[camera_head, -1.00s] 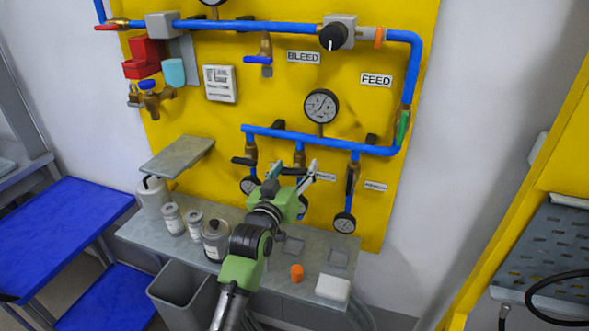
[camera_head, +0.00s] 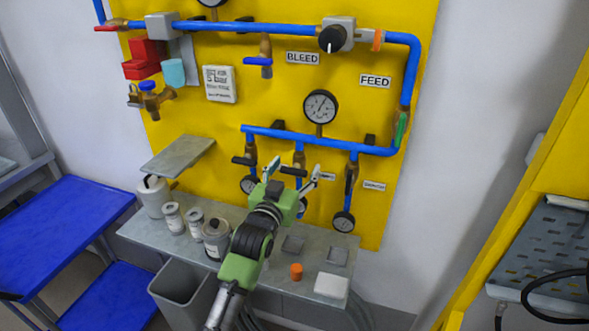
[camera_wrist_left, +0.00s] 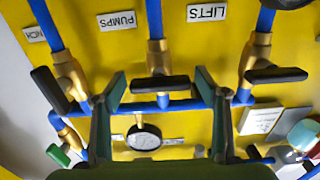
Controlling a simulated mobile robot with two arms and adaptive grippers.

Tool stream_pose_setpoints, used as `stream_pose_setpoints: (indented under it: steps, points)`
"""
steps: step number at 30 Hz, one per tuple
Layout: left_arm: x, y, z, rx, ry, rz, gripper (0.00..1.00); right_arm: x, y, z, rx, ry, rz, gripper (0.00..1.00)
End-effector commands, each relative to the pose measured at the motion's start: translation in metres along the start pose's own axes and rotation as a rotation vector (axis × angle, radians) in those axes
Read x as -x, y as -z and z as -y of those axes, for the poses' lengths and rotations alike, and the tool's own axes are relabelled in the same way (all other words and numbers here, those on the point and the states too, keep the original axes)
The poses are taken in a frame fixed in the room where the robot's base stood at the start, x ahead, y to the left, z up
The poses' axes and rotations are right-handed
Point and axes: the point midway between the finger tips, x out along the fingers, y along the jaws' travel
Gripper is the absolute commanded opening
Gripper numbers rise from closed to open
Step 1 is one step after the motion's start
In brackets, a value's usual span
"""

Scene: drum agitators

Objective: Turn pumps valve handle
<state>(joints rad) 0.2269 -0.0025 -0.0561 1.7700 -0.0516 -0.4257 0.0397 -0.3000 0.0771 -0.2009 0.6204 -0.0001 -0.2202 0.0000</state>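The pumps valve is the middle of three brass valves on the lower blue pipe; its black handle (camera_head: 293,171) sits crosswise to its pipe. In the left wrist view, which shows the panel upside down, the handle (camera_wrist_left: 160,84) lies between my fingers and beyond them, and I see no contact. The PUMPS label (camera_wrist_left: 117,20) is beside this valve. My left gripper (camera_head: 292,170) is open and empty, facing the panel, with one finger on each side of the handle. My right gripper is not in view.
Neighbouring valve handles flank it: the LIFTS side handle (camera_wrist_left: 275,76) and another handle (camera_wrist_left: 50,90). Gauges (camera_head: 343,222) hang below the valves. A grey shelf (camera_head: 268,275) below holds jars (camera_head: 216,238), an orange piece (camera_head: 296,271) and a white block (camera_head: 331,286).

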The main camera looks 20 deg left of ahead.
Motion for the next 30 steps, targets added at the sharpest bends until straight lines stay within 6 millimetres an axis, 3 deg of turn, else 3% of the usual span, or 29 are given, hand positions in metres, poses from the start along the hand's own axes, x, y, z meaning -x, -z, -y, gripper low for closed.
stream_pose_setpoints:
  steps: [10, 24, 30]
  points:
    - [0.013, -0.001, 0.0, 0.002, 0.0, 0.002, 0.67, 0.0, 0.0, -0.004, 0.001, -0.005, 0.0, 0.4]
    - [0.099, -0.002, 0.0, 0.001, 0.0, 0.003, 0.67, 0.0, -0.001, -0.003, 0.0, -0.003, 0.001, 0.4]
    - [0.117, -0.001, 0.0, 0.001, 0.0, 0.001, 0.67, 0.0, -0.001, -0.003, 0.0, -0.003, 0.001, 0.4]
